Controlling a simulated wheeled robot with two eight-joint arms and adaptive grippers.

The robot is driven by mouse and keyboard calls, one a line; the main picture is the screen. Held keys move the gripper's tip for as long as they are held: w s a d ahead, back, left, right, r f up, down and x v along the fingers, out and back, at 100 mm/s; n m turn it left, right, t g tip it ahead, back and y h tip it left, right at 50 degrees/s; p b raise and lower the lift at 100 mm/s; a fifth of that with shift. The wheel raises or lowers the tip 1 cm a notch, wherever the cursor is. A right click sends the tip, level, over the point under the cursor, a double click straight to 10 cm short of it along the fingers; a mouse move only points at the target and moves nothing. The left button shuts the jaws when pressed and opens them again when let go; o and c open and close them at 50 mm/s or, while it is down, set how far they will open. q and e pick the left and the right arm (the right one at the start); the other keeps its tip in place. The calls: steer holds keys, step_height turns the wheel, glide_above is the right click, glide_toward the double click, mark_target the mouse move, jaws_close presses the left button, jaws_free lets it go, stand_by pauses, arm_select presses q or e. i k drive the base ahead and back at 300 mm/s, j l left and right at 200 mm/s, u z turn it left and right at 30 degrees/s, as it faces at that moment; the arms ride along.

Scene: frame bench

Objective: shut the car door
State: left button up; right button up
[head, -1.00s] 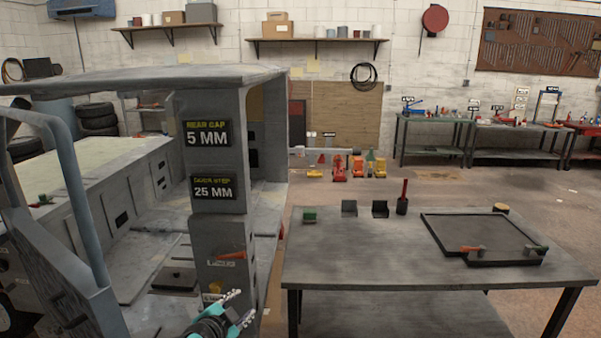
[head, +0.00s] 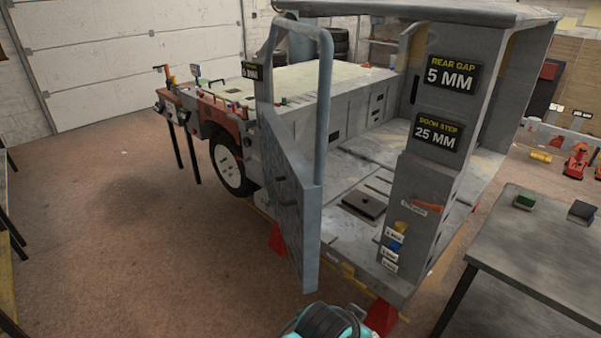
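The car door (head: 287,205) is a grey-blue panel with a tubular window frame. It stands open, swung out from the cab towards me. A wide gap lies between its near edge and the grey door pillar (head: 418,190). The pillar carries signs reading "REAR GAP 5 MM" and "DOOR STEP 25 MM". A teal and black part of my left gripper (head: 325,322) shows at the bottom edge, below and just right of the door. Its fingertips cannot be made out, and no contact with the door shows. My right gripper is out of view.
A grey workbench (head: 535,245) stands at the right. The floor (head: 150,250) left of the door is largely clear.

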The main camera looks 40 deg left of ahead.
mark_target(295, 190)
steer(key=u, duration=1.7)
